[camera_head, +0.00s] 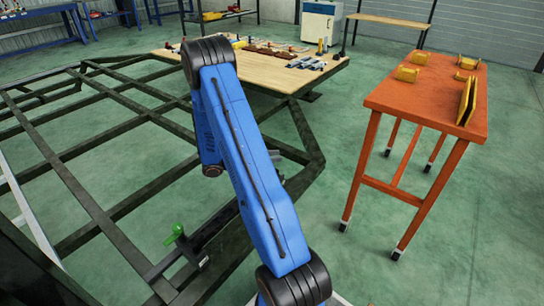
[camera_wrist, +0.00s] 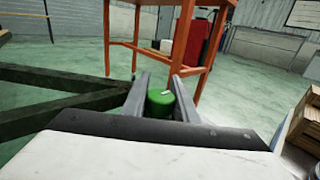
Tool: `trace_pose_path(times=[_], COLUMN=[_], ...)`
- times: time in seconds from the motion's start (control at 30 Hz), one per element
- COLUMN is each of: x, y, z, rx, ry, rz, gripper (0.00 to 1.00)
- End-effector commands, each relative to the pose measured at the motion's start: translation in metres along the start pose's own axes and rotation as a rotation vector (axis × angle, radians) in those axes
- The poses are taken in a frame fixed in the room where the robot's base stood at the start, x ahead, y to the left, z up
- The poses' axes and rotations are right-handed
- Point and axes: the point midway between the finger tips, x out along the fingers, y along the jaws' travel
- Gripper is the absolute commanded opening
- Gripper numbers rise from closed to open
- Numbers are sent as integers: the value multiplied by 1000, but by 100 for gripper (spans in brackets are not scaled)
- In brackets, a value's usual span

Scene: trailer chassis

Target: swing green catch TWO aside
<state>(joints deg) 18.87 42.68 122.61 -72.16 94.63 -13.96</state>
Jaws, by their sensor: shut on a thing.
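A green catch knob (camera_wrist: 160,104) sits between the two grey fingers of my gripper (camera_wrist: 160,86) in the wrist view, and my gripper is shut on it. No label shows, so I cannot read which catch it is. Another green catch (camera_head: 175,234) stands on the dark chassis frame (camera_head: 100,218) at the lower left in the head view, apart from my gripper. In the head view my blue arm hides most of my gripper and the knob it holds.
An orange table (camera_head: 420,105) with yellow blocks (camera_head: 407,74) stands to the right. A wooden bench (camera_head: 270,75) with small parts lies behind my arm. Wooden crates (camera_wrist: 305,125) show at the wrist view's right edge. Green floor between chassis and table is clear.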

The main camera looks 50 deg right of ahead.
Motion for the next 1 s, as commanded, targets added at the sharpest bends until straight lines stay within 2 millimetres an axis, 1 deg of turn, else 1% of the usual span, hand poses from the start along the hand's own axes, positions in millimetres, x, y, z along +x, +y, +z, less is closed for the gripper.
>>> trace_pose_path(times=[0.17, 0.47, 0.5, 0.57, 0.87, 1.0], x=[0, -1, -1, -1, -1, -9], y=[-2, -2, -2, -2, -2, -2], z=[0, 0, 0, 0, 0, 0], rx=[0, 0, 0, 0, 0, 0], ry=[0, 1, 1, 1, 1, 0], rz=[-67, -72, -72, -72, -71, -70], gripper=[4, 4, 31, 44, 44, 44])
